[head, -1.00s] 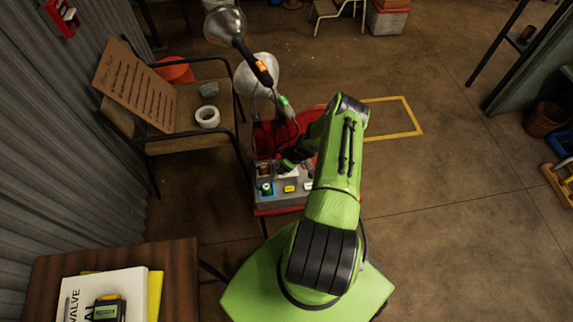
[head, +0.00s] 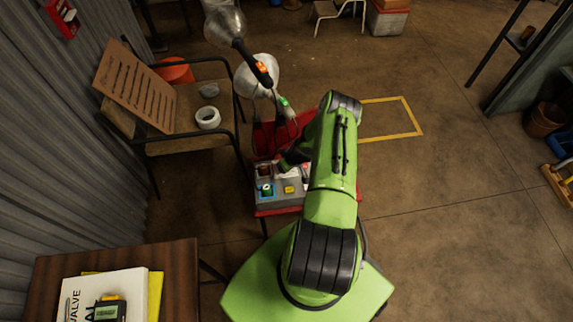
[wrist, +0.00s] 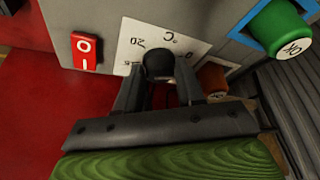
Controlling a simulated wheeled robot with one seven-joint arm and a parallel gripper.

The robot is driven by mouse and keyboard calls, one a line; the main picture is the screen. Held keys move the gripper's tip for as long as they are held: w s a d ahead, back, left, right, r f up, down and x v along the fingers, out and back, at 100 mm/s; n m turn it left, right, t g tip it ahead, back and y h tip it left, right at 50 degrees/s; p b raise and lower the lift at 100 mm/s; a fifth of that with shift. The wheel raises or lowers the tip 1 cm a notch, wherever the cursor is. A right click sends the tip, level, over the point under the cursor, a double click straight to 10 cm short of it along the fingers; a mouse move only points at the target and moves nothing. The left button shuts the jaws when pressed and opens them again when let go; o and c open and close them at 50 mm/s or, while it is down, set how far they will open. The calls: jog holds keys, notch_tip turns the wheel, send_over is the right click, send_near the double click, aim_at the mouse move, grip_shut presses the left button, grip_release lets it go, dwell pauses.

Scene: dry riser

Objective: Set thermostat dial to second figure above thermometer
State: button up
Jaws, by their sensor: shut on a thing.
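The thermostat dial (wrist: 158,64) is a dark round knob on a white scale plate (wrist: 178,42) in the wrist view. The plate shows a °C mark and figures, among them 20; other figures are partly covered or cut off. My gripper (wrist: 159,76) is shut on the dial, with one finger on each side of it. In the head view my arm mostly hides the gripper and the dial. A handheld meter (head: 106,309) with a small display lies on a white book at lower left; it may be the thermometer, and its reading is too small to make out.
On the grey control box (head: 279,198) are a red rocker switch (wrist: 85,50), a green OK button (wrist: 284,30) and an orange-brown knob (wrist: 212,77) close to the fingers. A lamp (head: 258,75) stands behind it. A chair (head: 185,135) is at left.

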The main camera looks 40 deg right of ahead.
jog(key=m+h, duration=0.1)
jog(key=m, duration=0.1)
jog(key=m+h, duration=0.1)
jog(key=m, duration=0.2)
jog(key=shift+w+a+m, duration=0.15)
jog(key=shift+a+m, duration=0.05)
jog(key=shift+m, duration=0.1)
jog(key=m+g, duration=0.1)
jog(key=m, duration=0.1)
jog(key=m+h+b, duration=0.1)
jog(key=m, duration=0.2)
jog(key=shift+w+a+g+h, duration=0.1)
jog(key=shift+g+h, duration=0.2)
jog(key=shift+g, duration=0.1)
jog(key=m+g+b, duration=0.1)
jog(key=m, duration=0.2)
jog(key=m+g+b, duration=0.1)
jog(key=m+b, duration=0.1)
jog(key=shift+w+f+m+h, duration=0.1)
jog(key=shift+w+m+h, duration=0.05)
jog(key=shift+m+h, duration=0.25)
jog(key=m+g+b, duration=0.1)
jog(key=m+b, duration=0.2)
jog(key=m, duration=0.1)
jog(key=shift+m+g, duration=0.4)
jog(key=o, duration=1)
